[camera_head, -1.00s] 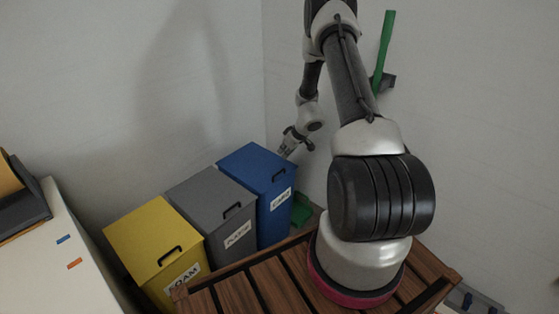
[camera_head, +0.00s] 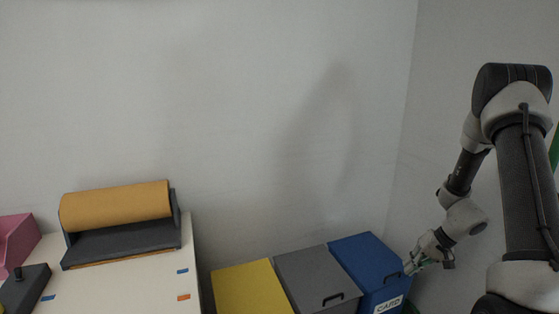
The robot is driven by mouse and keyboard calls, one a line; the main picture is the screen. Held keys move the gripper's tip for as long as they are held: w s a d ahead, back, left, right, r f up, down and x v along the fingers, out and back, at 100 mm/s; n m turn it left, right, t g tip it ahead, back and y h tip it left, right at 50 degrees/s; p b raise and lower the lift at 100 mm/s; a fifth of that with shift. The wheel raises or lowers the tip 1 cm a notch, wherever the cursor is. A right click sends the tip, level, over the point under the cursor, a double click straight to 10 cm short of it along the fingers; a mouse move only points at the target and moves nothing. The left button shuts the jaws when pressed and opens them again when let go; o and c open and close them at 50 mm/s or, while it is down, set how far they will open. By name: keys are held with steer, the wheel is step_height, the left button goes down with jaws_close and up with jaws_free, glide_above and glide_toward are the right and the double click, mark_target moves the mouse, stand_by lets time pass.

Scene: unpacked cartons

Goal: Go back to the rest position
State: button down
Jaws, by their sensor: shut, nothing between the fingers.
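My gripper (camera_head: 411,268) is at the right of the view, at the end of my bent arm. It points down and to the left, next to the blue bin's right edge. It is small here, and it is shut with nothing held. The blue bin (camera_head: 368,262), labelled CARD, has its lid closed. I cannot tell whether the gripper touches the bin or is only in front of or beside it.
A grey bin (camera_head: 312,272) and a yellow bin (camera_head: 250,288) stand left of the blue one, lids closed. A white table (camera_head: 125,285) at left bears a brown paper roll (camera_head: 115,206) in a dark holder, a pink box (camera_head: 16,240) and a dark object (camera_head: 24,288). Walls close off the back and right.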

steer(key=s+a+r+n+h, duration=0.1)
steer(key=s+a+r, duration=0.1)
steer(key=s+r, duration=0.7)
steer(key=s+a+r+n+t+h, duration=0.1)
steer(key=s+a+r+h, duration=0.1)
steer(key=s+r, duration=0.7)
steer(key=s+a+r+h, duration=0.2)
steer(key=s+r, duration=0.6)
steer(key=r, duration=1)
steer(key=shift+s+r+n+t, duration=0.25)
steer(key=shift+s+n+t, duration=0.15)
steer(key=shift+a, duration=0.1)
